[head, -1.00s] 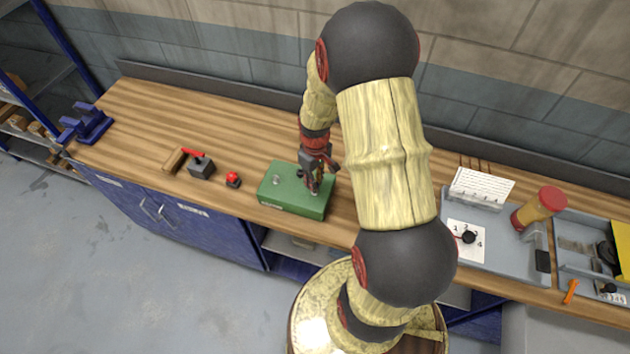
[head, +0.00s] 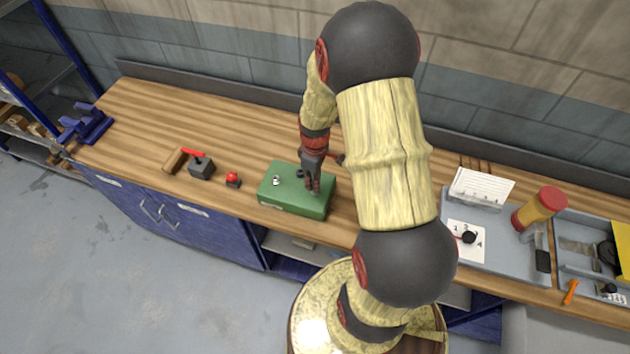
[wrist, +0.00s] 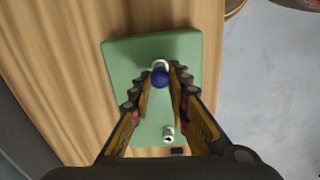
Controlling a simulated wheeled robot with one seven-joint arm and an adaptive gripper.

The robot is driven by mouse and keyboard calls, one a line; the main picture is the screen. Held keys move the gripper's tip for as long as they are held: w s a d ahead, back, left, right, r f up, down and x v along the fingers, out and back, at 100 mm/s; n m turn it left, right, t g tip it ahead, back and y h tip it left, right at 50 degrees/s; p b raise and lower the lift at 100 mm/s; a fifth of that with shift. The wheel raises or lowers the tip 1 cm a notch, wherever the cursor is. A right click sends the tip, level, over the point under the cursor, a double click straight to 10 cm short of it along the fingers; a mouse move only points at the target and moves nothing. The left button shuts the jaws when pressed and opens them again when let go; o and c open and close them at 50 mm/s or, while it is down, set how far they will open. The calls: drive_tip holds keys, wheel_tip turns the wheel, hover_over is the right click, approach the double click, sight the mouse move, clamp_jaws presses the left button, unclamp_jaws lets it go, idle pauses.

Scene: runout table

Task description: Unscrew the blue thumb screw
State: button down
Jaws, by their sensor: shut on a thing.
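The blue thumb screw (wrist: 160,77) shows in the wrist view between my fingertips, near one end of the green box (wrist: 122,62). A pale ring shows just beyond its head. My gripper (wrist: 161,80) is shut on the screw, with a finger on each side of it. In the head view my gripper (head: 313,187) points down onto the right part of the green box (head: 283,198), and the screw is hidden there. A silver fitting (wrist: 168,134) stands at the other end of the box; it also shows in the head view (head: 276,181).
Left of the box on the wooden bench are a red button (head: 233,179) and a dark block with a red lever (head: 201,167). A blue vise (head: 90,124) is at the far left. Grey trays (head: 487,254) and a red-capped yellow bottle (head: 540,208) are at right.

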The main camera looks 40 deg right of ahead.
drive_tip(key=n, duration=0.4)
drive_tip(key=shift+n, duration=0.4)
drive_tip(key=n, duration=0.3)
drive_tip(key=shift+n, duration=0.6)
drive_tip(key=n, duration=0.3)
drive_tip(key=shift+n, duration=0.8)
